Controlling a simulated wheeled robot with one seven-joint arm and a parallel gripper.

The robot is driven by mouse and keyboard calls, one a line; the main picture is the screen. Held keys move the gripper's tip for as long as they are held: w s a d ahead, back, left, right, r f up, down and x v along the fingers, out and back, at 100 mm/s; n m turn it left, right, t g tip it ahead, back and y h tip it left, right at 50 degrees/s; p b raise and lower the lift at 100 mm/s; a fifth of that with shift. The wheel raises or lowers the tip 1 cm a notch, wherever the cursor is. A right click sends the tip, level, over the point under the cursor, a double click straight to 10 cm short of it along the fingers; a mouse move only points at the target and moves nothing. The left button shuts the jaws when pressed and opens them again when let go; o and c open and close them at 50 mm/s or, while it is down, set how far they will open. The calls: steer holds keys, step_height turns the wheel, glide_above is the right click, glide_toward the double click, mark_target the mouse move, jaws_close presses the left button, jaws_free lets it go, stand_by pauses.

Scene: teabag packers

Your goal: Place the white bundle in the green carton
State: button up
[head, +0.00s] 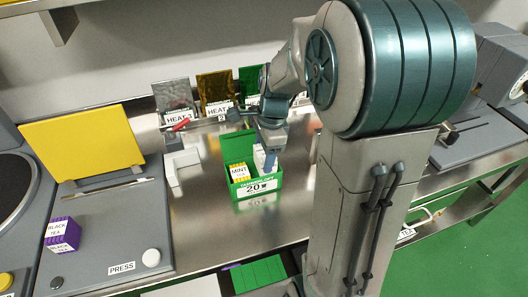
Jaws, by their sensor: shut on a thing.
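The green carton (236,194) stands on the metal bench, with a "20" label on its front. A yellow bundle marked MINT (239,172) sits in its left part. My gripper (270,158) points down over the carton's right part, shut on the white bundle (260,157). The white bundle is upright at the carton's right side, its lower part hidden by the front wall. I cannot tell whether it touches the carton's floor. My fingers partly cover it.
Silver, gold and green pouches (215,90) labelled HEAT stand behind the carton. A white bracket (180,168) is to its left. A yellow panel (84,143), a purple BLACK TEA box (62,234) and a PRESS station (120,235) are further left. Bench in front of the carton is clear.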

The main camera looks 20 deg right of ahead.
steer(key=shift+f, duration=0.3)
steer(key=o, duration=0.7)
step_height(320, 180, up, 13)
steer(key=d, duration=0.2)
steer(key=shift+s+a+f+n+t+h+p, duration=0.1)
steer(key=shift+s+a+f+n+t+h, duration=0.45)
steer(key=shift+s+n, duration=2.15)
steer(key=shift+s+a+f+n+t+h+p, duration=0.15)
steer(key=shift+s+a+f+n+t, duration=0.4)
steer(key=shift+s+f+n, duration=1.95)
steer(key=shift+s+a+r+n+t+h+p, duration=0.1)
steer(key=shift+s+a+r+n+t+h, duration=0.4)
steer(key=shift+s+n, duration=2.4)
steer(key=shift+w+a+f+n+y, duration=0.1)
steer(key=shift+w+n+y, duration=0.05)
steer(key=shift+w+n, duration=0.35)
steer(key=shift+w+a+f+n+y, duration=0.1)
steer(key=shift+w+n+y, duration=0.05)
steer(key=shift+w+n, duration=0.3)
